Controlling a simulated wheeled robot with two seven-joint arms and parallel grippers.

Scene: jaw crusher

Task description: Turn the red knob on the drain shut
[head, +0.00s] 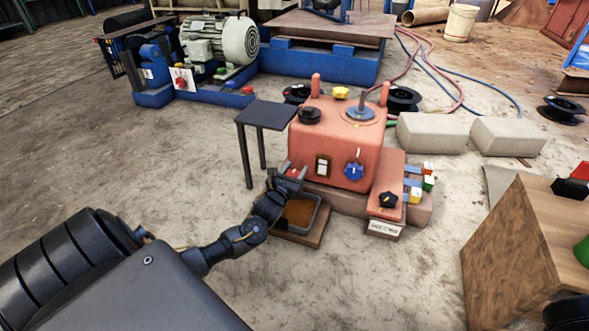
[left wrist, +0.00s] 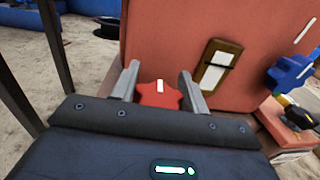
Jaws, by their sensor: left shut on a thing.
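The red knob (left wrist: 158,95) with a white mark sits between the two fingers of my left gripper (left wrist: 158,85) in the left wrist view. In the head view, my left gripper (head: 291,172) is at the lower left corner of the orange-red machine box (head: 335,140), and the knob is mostly hidden there. The gripper is shut on the knob. The white mark points roughly up in the wrist view. The drain behind the knob is hidden. A tray of brown liquid (head: 298,213) sits below the gripper. My right gripper is not in view.
A blue knob (head: 353,171) and a sight glass (head: 322,166) are on the box front. A black knob (head: 388,200) is on the side panel. A small dark table (head: 266,115) stands left of the box. A wooden cabinet (head: 515,255) stands at right. Floor is clear at left.

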